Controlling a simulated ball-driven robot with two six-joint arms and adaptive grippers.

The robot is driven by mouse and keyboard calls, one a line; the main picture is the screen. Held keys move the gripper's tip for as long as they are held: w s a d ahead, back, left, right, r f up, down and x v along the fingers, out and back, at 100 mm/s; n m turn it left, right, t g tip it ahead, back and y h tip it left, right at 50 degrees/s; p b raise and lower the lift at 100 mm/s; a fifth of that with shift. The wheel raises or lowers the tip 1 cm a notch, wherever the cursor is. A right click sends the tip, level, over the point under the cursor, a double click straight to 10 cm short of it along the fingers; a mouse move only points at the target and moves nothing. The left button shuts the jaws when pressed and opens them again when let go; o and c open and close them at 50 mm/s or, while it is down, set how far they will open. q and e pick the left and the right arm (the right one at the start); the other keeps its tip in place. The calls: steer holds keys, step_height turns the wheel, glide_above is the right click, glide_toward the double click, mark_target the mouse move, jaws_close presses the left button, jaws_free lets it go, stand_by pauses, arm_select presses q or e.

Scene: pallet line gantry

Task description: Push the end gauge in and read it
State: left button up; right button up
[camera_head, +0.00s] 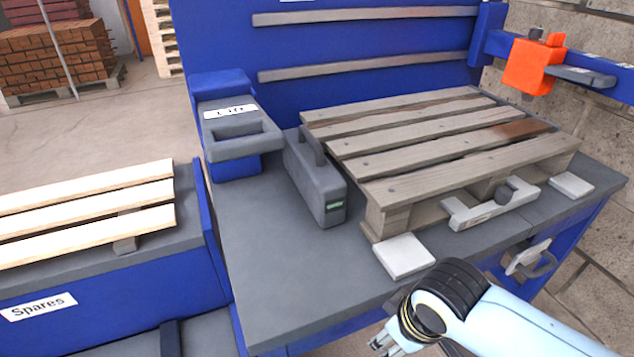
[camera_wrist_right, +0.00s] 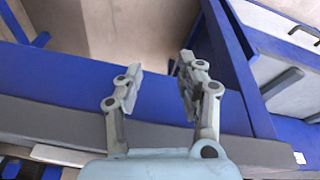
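I cannot tell which of these is the end gauge. The wooden pallet (camera_head: 430,140) lies on the grey bench. My right gripper (camera_head: 383,345) is low in front of the bench, apart from both. In the right wrist view its fingers (camera_wrist_right: 158,85) are spread and empty. My left gripper is out of view.
A dark grey case (camera_head: 315,180) with a handle stands left of the pallet. A blue post with a grey handled top (camera_head: 228,125) stands behind it. White pads (camera_head: 404,256) lie at the pallet's near corners. The bench's front left is clear. A Spares bin (camera_head: 80,290) is at left.

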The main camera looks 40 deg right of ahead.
step_height(320, 180, up, 8)
steer(key=w+r+p, duration=0.1)
steer(key=p, duration=0.1)
steer(key=m+t+y+p, duration=0.2)
steer(key=m+p, duration=0.2)
glide_toward(312, 136)
steer(key=x, duration=0.8)
steer(key=shift+w+f+b, duration=0.15)
steer(key=shift+f+b, duration=0.15)
steer(key=shift+c, duration=0.3)
jaws_close()
